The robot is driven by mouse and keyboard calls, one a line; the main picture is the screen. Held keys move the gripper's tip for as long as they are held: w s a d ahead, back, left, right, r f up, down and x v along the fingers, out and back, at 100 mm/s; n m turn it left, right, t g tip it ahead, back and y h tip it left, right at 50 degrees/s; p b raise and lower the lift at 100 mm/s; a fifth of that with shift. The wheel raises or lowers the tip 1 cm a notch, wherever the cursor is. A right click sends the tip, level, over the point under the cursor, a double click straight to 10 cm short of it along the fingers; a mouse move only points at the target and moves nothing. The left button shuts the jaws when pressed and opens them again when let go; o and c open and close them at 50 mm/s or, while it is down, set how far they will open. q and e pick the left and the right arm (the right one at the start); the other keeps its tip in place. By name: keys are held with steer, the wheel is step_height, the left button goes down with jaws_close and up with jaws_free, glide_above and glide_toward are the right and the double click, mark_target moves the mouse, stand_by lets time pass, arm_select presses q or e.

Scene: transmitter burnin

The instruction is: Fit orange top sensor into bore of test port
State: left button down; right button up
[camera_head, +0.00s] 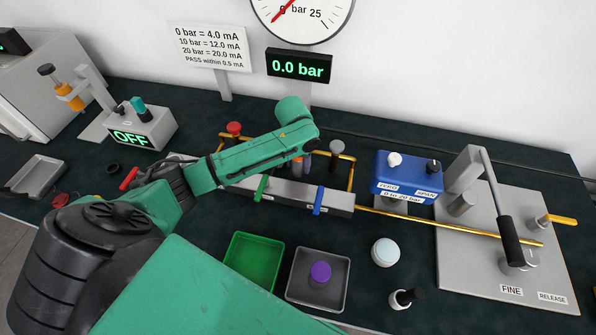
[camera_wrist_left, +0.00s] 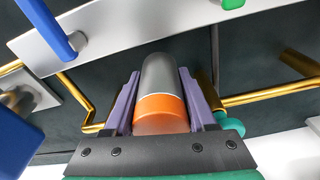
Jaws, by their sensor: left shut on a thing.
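My left gripper (camera_wrist_left: 160,92) is shut on the orange top sensor (camera_wrist_left: 160,112), a grey cylinder with an orange band, held between two purple fingers in the left wrist view. Its grey end points away from the wrist. In the head view the left arm reaches over the grey manifold (camera_head: 285,192) with green and blue levers. A little orange (camera_head: 297,167) shows below the wrist, mostly hidden by the arm. The manifold also shows in the left wrist view (camera_wrist_left: 120,28), in front of the gripper. I cannot make out the test port's bore. My right gripper is not in view.
Brass tubing (camera_wrist_left: 270,96) runs close on either side of the gripper. A red knob (camera_head: 234,128) and a grey knob (camera_head: 337,147) stand behind the manifold. A green tray (camera_head: 240,284), a grey tray (camera_head: 345,268) holding a purple-topped part and a blue box (camera_head: 408,180) are nearby.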

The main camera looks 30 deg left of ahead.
arm_select(q)
step_height(320, 180, up, 15)
steer(key=shift+r+b, duration=0.1)
steer(key=shift+b, duration=0.5)
steer(key=s+d+f, duration=0.6)
steer(key=s+f, duration=0.3)
steer(key=s, duration=0.2)
steer(key=shift+s+d+f+m, duration=0.25)
steer(key=shift+d+f+m, duration=0.05)
steer(key=shift+f, duration=0.1)
steer(key=shift+w, duration=0.1)
